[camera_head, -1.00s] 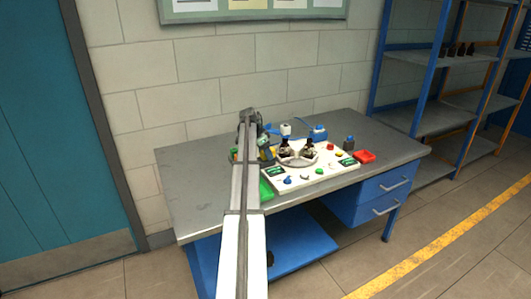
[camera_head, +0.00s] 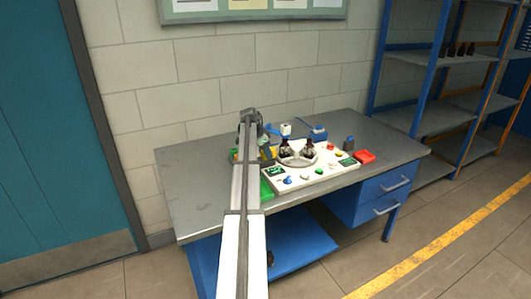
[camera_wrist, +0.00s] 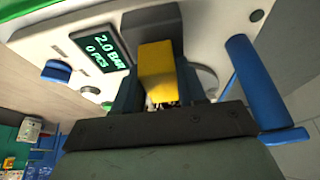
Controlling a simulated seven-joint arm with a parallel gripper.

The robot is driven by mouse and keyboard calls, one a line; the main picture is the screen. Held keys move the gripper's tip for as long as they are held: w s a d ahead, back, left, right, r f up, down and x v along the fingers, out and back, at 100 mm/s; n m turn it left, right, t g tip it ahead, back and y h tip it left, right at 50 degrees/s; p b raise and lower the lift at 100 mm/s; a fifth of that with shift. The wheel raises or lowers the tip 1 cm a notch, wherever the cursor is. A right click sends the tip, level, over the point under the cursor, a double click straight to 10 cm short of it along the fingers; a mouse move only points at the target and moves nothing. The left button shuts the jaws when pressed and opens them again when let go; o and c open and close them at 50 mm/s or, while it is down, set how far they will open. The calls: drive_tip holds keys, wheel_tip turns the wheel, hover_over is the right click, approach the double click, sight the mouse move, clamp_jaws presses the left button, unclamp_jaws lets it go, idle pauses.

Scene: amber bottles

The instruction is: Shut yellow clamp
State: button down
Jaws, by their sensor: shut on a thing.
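The yellow clamp part (camera_wrist: 156,72) is a yellow block in the wrist view, between the two dark fingers of my gripper (camera_wrist: 158,92). The gripper is shut on it. The clamp's lower end and its mount are hidden by the fingers and the dark gripper body. In the head view my gripper (camera_head: 264,150) is at the left back of the white panel (camera_head: 310,177), and my arm hides part of that area. A small yellow patch shows beside it, too small to make out.
Dark bottles (camera_head: 308,148) stand on the panel. A display (camera_wrist: 101,47) reads "2.0 BAR, 0 PCS". A blue bar (camera_wrist: 252,80) stands close right of my gripper in the wrist view. The left of the table (camera_head: 200,190) is clear.

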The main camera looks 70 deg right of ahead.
sight(272, 149)
drive_tip(key=shift+s+d, duration=1.15)
drive_tip(key=shift+d, duration=0.05)
drive_tip(key=c, duration=0.7)
unclamp_jaws()
drive_tip(key=shift+r, duration=0.1)
drive_tip(key=v, duration=1.3)
drive_tip(key=shift+w+a+r, duration=0.1)
drive_tip(key=shift+a+r, duration=0.05)
drive_tip(key=shift+r, duration=0.15)
